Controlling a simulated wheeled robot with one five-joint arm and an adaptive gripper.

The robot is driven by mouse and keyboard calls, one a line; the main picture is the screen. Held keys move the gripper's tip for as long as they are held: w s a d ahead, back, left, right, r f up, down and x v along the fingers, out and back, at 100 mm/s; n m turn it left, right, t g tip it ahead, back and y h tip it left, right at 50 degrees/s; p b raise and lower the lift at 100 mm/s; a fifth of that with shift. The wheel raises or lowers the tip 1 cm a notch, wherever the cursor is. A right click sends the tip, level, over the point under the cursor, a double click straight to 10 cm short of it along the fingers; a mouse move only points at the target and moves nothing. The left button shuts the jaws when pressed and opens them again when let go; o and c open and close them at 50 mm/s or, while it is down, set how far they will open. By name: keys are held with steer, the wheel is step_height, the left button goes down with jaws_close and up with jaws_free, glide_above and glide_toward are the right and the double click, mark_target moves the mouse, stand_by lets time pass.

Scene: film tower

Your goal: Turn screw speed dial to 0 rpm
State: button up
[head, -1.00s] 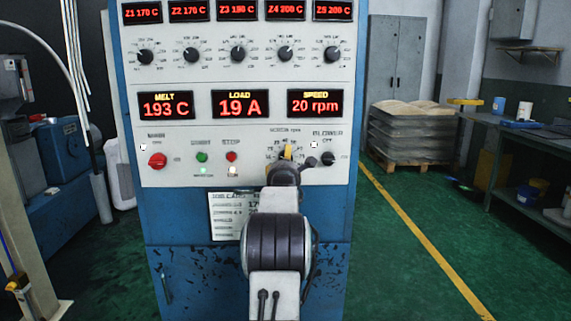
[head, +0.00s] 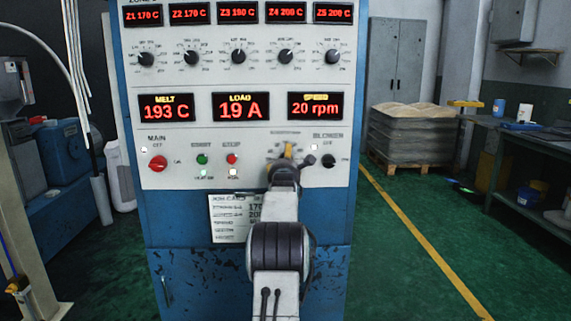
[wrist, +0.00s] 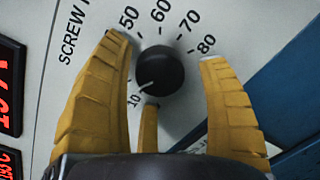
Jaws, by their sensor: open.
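The screw speed dial is a round black knob (wrist: 158,72) with a pale pointer mark at its lower left, near the printed 10 in the wrist view. Numbers from 50 to 80 are printed around its upper side. My gripper (wrist: 165,48) is open, with yellow ribbed fingers on the left and right of the knob and a shorter yellow piece below it. No finger clearly touches the knob. In the head view my gripper (head: 287,152) covers most of the dial. The speed display (head: 315,106) reads 20 rpm.
A blower knob (head: 328,161) is close to the right of my gripper. Green (head: 202,159) and red (head: 232,158) buttons and a red main switch (head: 157,163) are to the left. A job card (head: 233,218) hangs below. Open green floor (head: 385,265) lies right of the cabinet.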

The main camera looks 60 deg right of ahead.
steer(key=c, duration=1.2)
steer(key=shift+n+b, duration=0.85)
steer(key=shift+n, duration=0.65)
steer(key=shift+f, duration=0.1)
steer(key=o, duration=0.9)
steer(key=shift+w, duration=0.15)
steer(key=shift+o, duration=1.4)
steer(key=shift+s+a, duration=0.15)
steer(key=shift+s, duration=0.1)
